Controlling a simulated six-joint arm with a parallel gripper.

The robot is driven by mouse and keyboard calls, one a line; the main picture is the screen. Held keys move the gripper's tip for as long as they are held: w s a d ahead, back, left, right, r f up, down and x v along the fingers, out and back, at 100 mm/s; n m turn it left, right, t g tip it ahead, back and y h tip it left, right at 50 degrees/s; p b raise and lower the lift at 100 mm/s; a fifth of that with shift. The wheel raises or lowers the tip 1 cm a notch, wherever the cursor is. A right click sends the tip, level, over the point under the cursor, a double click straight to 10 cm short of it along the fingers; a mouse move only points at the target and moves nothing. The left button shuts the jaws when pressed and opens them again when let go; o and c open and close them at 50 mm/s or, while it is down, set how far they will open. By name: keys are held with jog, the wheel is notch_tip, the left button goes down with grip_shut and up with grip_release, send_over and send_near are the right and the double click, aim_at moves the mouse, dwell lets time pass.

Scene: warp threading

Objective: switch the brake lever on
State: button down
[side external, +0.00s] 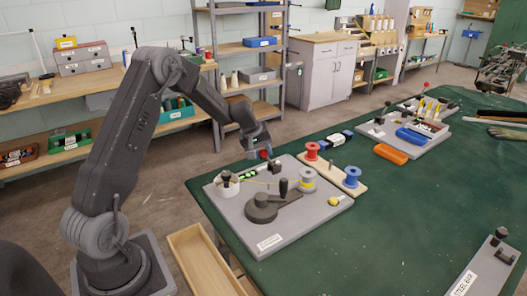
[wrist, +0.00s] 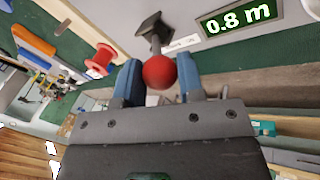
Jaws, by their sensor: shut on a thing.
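The brake lever has a red ball knob (wrist: 159,72) on a short stem rising from a black base (wrist: 152,25). In the wrist view the knob sits between the blue fingers of my gripper (wrist: 160,76), which is shut on it. In the side view my gripper (side external: 263,151) is at the far edge of the grey board (side external: 240,218), with a bit of the red knob (side external: 264,155) showing. The lever's stem and base are mostly hidden there, and its on or off marking is not readable.
The board also carries a black crank (side external: 265,205), a yellow-banded spool (side external: 307,180), a white round guide (side external: 227,184) and a display (wrist: 237,18) reading 0.8 m. Red (side external: 312,151) and blue (side external: 351,177) spools stand to the right. The front green table (side external: 370,245) is mostly clear.

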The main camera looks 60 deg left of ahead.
jog(key=shift+s+f, duration=0.5)
jog(key=shift+f, duration=0.05)
jog(key=c, duration=0.8)
grip_release()
jog(key=shift+o, duration=0.2)
jog(key=shift+r, duration=0.1)
jog(key=shift+w+r, duration=0.15)
jog(key=shift+r, duration=0.05)
jog(key=shift+r, duration=0.25)
jog(key=v, duration=1.3)
jog(key=shift+r, duration=0.15)
